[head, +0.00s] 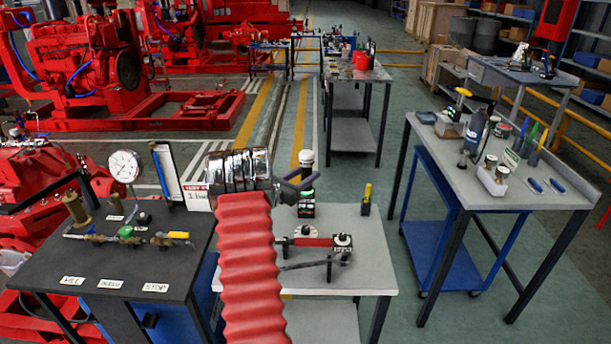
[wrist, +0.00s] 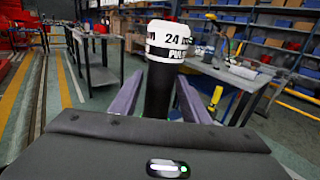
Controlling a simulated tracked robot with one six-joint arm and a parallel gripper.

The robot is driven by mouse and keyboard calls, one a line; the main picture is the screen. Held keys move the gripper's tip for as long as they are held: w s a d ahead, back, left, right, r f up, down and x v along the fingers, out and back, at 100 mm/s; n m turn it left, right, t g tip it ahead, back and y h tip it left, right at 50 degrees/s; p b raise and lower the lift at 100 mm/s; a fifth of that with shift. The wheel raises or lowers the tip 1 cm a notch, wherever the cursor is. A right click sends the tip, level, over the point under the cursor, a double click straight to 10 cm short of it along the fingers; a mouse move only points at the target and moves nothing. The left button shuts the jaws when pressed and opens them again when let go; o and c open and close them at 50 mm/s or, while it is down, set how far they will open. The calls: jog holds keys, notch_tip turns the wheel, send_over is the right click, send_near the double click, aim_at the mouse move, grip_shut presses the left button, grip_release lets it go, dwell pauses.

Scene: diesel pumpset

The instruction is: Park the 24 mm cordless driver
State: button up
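The cordless driver shows in the wrist view as a black upright cylinder (wrist: 158,92) with a white top band marked "24". In the head view its white and black top (head: 306,160) stands above the grey bench behind my arm. My gripper (head: 300,184) is at the cylinder; its two grey-purple fingers (wrist: 162,88) lie one on each side of it. The wrist view does not settle whether both fingers press on it. Below the fingers is a small black block with a green mark (head: 306,207) on the bench; whether it is part of the driver is unclear.
The grey bench (head: 370,275) also bears a red-handled tool (head: 308,242) and a yellow-topped item (head: 366,200). At left is a dark bench (head: 100,265) with a gauge (head: 126,166) and valves. At right is a table (head: 445,160) with bottles and tools. Green floor lies between.

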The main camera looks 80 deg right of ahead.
jog(key=shift+o, duration=1.1)
jog(key=shift+f, duration=0.15)
jog(key=v, duration=1.3)
jog(key=shift+w+a, duration=0.2)
jog(key=shift+a, duration=0.15)
